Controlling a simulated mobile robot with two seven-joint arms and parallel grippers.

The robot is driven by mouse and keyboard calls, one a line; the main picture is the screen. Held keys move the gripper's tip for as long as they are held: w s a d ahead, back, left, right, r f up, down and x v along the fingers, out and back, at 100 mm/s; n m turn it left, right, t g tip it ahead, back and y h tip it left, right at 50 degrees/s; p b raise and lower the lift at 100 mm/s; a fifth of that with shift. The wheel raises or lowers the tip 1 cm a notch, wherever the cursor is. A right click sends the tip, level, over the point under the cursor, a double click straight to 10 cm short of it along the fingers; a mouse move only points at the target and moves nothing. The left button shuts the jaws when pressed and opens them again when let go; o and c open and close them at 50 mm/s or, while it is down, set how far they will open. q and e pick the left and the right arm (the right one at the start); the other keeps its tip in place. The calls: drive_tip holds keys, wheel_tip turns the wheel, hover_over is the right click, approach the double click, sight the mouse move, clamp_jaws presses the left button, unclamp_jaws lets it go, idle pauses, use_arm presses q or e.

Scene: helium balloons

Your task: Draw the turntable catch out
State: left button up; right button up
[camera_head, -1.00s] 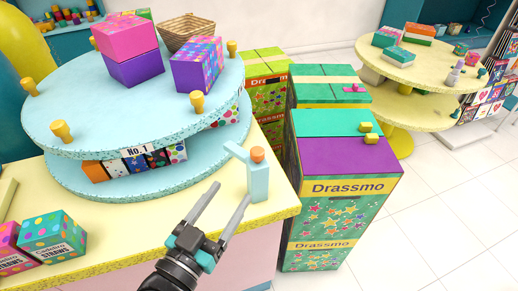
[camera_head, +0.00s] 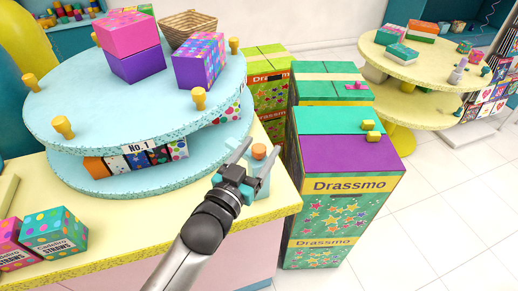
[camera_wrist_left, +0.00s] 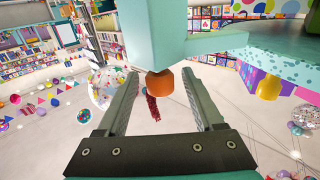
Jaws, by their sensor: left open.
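The turntable (camera_head: 110,105) is a pale blue two-tier round stand with yellow pegs on its rim. Beside its lower right edge stands the catch, a pale blue post (camera_head: 264,184) with an orange knob (camera_head: 258,151). My left gripper (camera_head: 260,144) is open, its fingers reaching either side of the knob. In the left wrist view the orange knob (camera_wrist_left: 160,84) lies between the two open fingers (camera_wrist_left: 158,75), with a gap on both sides. The catch's bar toward the turntable is mostly hidden behind my gripper in the head view. My right gripper is not in view.
Tall Drassmo cartons (camera_head: 345,185) stand close right of the catch.

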use_arm(q)
drive_tip(key=shift+w, duration=0.1)
clamp_jaws()
idle(0.6)
drive_tip(key=shift+d, duration=0.1)
idle(0.8)
